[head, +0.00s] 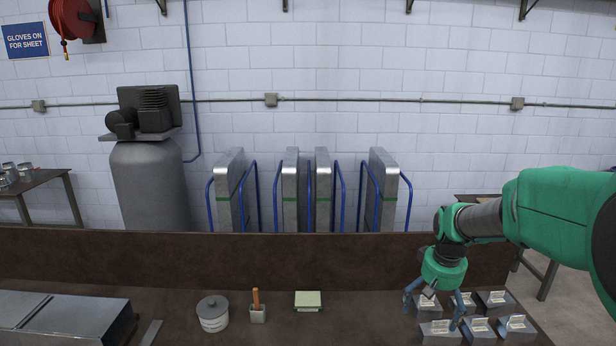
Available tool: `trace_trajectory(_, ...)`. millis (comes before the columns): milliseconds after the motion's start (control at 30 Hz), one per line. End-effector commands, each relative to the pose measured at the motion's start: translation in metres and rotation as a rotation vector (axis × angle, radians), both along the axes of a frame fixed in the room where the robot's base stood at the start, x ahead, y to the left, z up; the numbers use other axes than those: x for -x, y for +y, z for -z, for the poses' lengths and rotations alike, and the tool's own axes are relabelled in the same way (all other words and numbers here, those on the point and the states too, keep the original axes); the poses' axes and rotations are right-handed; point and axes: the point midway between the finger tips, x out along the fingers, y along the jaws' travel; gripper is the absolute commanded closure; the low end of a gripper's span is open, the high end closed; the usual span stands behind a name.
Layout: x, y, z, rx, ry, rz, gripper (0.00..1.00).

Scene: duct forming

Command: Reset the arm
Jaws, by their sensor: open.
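My green and grey arm reaches in from the right in the head view. My gripper (438,306) points down over the right end of the brown bench (370,300). Its two blue-grey fingers are spread apart and I see nothing held between them. Several small grey metal pieces with pale labels, such as this labelled piece (517,325), sit under and beside the fingers. I cannot tell whether the fingers touch any of them.
On the bench stand a sheet-metal duct (60,318), a lidded grey tin (213,313), a brush in a small holder (257,308) and a pale green block (308,300). A raised brown back panel (250,258) runs behind. The bench between block and gripper is clear.

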Motion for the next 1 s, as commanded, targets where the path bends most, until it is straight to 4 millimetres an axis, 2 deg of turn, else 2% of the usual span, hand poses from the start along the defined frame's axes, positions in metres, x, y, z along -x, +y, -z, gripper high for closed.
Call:
trace_trajectory(33,0.011,0.007,-0.013,0.002,-0.016,-0.001,0.0)
trace_trajectory(200,0.046,0.029,-0.048,0.005,-0.059,-0.002,0.0)
trace_trajectory(533,0.123,0.066,-0.096,0.005,-0.144,-0.003,0.0)
trace_trajectory(767,0.181,0.088,-0.115,0.0,-0.203,-0.004,0.0)
trace_trajectory(1000,0.242,0.106,-0.122,-0.009,-0.263,-0.006,0.0)
